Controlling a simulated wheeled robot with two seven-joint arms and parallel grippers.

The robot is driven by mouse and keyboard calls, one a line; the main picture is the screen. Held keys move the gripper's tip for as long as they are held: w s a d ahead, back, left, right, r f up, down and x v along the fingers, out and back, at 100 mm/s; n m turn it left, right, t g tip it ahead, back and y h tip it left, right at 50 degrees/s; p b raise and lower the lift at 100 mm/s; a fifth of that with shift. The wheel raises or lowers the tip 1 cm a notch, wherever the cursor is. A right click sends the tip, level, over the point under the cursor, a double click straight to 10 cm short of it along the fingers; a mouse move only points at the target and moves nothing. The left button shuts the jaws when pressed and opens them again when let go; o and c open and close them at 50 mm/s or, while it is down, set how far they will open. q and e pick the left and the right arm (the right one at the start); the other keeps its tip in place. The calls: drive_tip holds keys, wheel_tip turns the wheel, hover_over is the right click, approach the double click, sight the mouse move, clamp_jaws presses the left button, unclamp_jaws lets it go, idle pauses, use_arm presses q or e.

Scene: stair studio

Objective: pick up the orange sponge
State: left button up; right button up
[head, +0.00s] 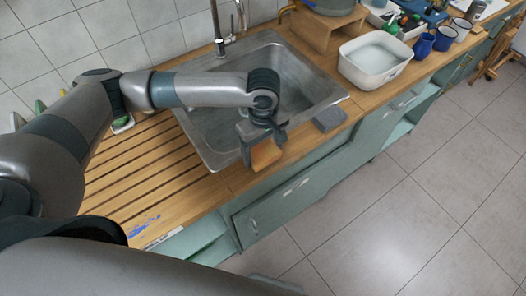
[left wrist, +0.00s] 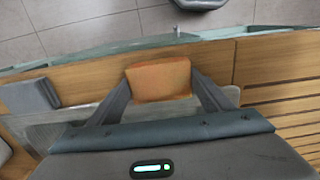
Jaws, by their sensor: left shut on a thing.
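The orange sponge (head: 266,154) is a small orange block at the front edge of the sink. My left gripper (head: 262,146) is above the sink's front rim and shut on the sponge. In the left wrist view the sponge (left wrist: 159,80) sits between the two grey fingertips (left wrist: 160,84), with one finger against each side. I cannot tell from these views how far the sponge is above the counter. My right gripper is not in view.
A metal sink (head: 215,124) is set in the wooden counter, with a tap (head: 219,45) behind it. A grey block (head: 330,118) lies right of the gripper, also in the wrist view (left wrist: 30,96). A white basin (head: 372,66) stands farther right. Grooved wood (head: 155,170) lies left.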

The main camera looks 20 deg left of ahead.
sight(263, 152)
use_arm(q)
drive_tip(key=shift+r, duration=0.4)
wheel_tip(263, 152, up, 2)
drive_tip(key=shift+r+b, duration=0.25)
drive_tip(key=shift+b, duration=0.45)
drive_tip(key=s+d+r+b, duration=0.1)
drive_tip(key=s+d+r, duration=0.1)
drive_tip(key=d, duration=0.3)
drive_tip(key=s+d+r+b, duration=0.1)
drive_tip(key=s+d+r, duration=0.1)
drive_tip(key=d+r, duration=0.3)
drive_tip(key=shift+s+d, duration=0.3)
drive_tip(key=shift+s, duration=0.05)
drive_tip(key=shift+o, duration=1.3)
drive_tip(key=shift+c, duration=1.1)
